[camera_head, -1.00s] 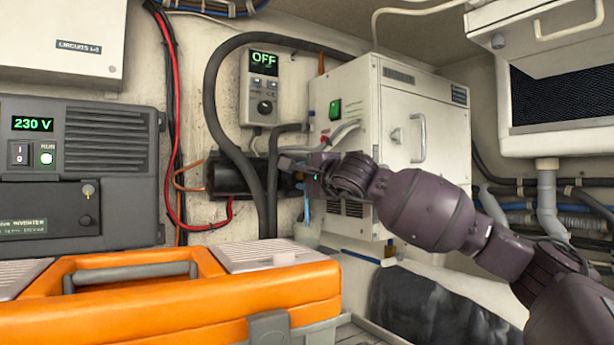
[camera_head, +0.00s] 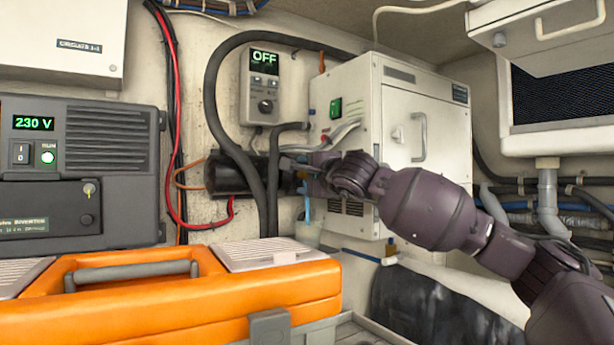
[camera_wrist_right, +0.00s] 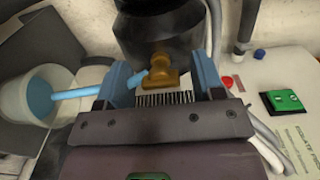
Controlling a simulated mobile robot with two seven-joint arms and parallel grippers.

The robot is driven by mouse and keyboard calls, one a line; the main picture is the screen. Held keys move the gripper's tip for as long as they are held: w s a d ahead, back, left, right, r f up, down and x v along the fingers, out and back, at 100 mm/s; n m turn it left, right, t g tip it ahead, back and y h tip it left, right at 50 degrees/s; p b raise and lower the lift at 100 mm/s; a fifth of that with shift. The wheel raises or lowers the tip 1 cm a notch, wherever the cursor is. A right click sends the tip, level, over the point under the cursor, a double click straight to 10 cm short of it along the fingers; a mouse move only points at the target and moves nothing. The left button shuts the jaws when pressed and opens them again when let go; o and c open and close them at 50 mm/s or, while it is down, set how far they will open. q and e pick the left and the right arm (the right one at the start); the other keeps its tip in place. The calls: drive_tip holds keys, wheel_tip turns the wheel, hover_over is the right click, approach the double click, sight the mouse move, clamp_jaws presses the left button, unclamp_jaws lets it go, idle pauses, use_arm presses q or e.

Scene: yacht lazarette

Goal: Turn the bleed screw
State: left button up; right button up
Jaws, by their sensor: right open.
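The brass bleed screw (camera_wrist_right: 163,72) is a small winged fitting below a black cylinder (camera_wrist_right: 165,30) in the right wrist view. The same black cylinder (camera_head: 229,175) is mounted on the wall in the head view. My right gripper (camera_wrist_right: 165,75) is open, with one blue finger on each side of the brass fitting; I cannot tell whether either touches it. In the head view my right gripper (camera_head: 296,167) is beside the cylinder's right end and hides the screw. A light blue hose (camera_wrist_right: 80,93) runs from the fitting towards a pale cup (camera_wrist_right: 35,93) holding blue liquid. My left gripper is out of view.
A white cabinet (camera_head: 390,110) with a green switch stands just behind my right gripper. Thick black hoses (camera_head: 215,110) pass in front of the cylinder. An orange toolbox (camera_head: 180,300) fills the lower left front. A control panel (camera_head: 259,85) above reads OFF.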

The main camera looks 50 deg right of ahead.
drive_tip(key=p+v, duration=0.3)
drive_tip(key=v, duration=0.7)
drive_tip(key=shift+s+p, duration=0.35)
drive_tip(key=shift+s, duration=0.05)
